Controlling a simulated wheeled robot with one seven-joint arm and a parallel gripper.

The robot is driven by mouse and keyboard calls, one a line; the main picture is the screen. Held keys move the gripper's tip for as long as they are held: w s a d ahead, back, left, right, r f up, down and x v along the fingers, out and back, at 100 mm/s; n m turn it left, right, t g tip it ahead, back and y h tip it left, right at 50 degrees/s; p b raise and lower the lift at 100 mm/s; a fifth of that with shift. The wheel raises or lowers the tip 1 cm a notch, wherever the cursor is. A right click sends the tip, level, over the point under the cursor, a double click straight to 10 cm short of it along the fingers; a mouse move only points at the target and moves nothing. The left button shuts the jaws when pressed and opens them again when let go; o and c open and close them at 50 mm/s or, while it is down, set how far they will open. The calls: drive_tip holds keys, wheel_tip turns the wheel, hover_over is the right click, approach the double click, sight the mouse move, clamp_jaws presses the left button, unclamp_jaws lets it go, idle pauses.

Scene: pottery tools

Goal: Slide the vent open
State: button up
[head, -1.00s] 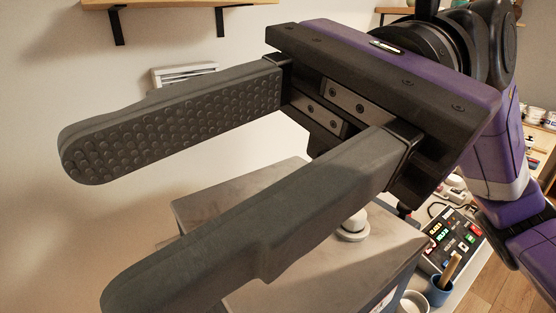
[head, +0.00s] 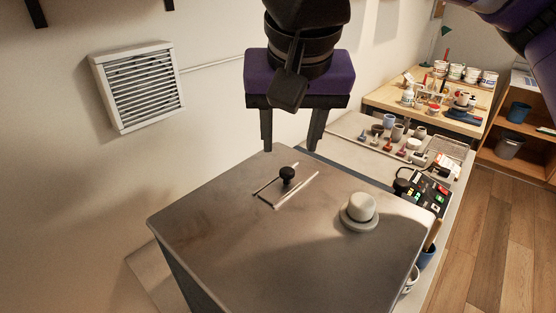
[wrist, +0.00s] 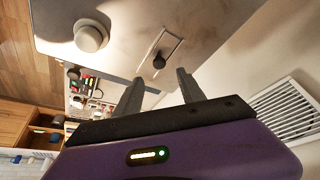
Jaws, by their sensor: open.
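A black knob (head: 287,175) stands on a sliding vent plate between two metal rails (head: 297,190) on top of a grey metal kiln (head: 200,225). The knob shows in the wrist view (wrist: 159,62) just beyond the fingertips, between their lines. My gripper (head: 291,148) is open and empty, pointing down over the far part of the kiln top. Its fingers (wrist: 160,76) are apart from the knob. How far they are above the lid is hard to tell.
A pale round plug (head: 361,209) sits on the kiln top, right of the rails. A white louvred grille (head: 138,85) is on the left wall. A bench (head: 350,127) with several pots and a control box (head: 428,190) stands behind and right.

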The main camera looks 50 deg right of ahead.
sight(288, 171)
drive_tip(key=shift+b+x, duration=1.9)
drive_tip(key=shift+x, duration=2.05)
clamp_jaws()
